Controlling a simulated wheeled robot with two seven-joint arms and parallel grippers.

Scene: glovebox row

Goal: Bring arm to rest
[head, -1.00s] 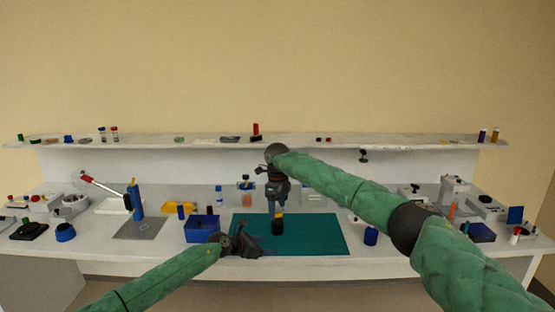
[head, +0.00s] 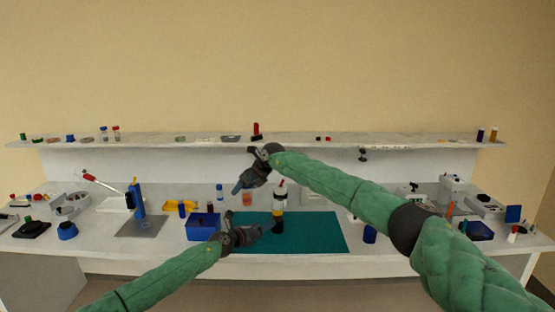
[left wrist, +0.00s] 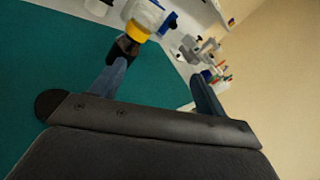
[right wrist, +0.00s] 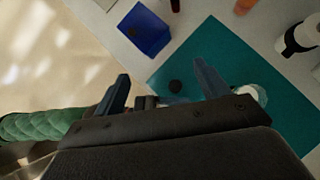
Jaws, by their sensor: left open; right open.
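The bottle stands upright on the teal mat (head: 320,235). My left gripper (head: 257,234) is open and low over the mat's left front, just left of the bottle's base. In the left wrist view the bottle (left wrist: 144,18) is beyond the fingers, with nothing between them. In the right wrist view the mat (right wrist: 225,40) lies below the open fingers (right wrist: 163,88).
A blue bin (head: 202,228) stands left of the mat and also shows in the right wrist view (right wrist: 146,30). A blue stand (head: 137,199) is farther left. A shelf (head: 200,143) with small items runs along the back. The mat's right part is clear.

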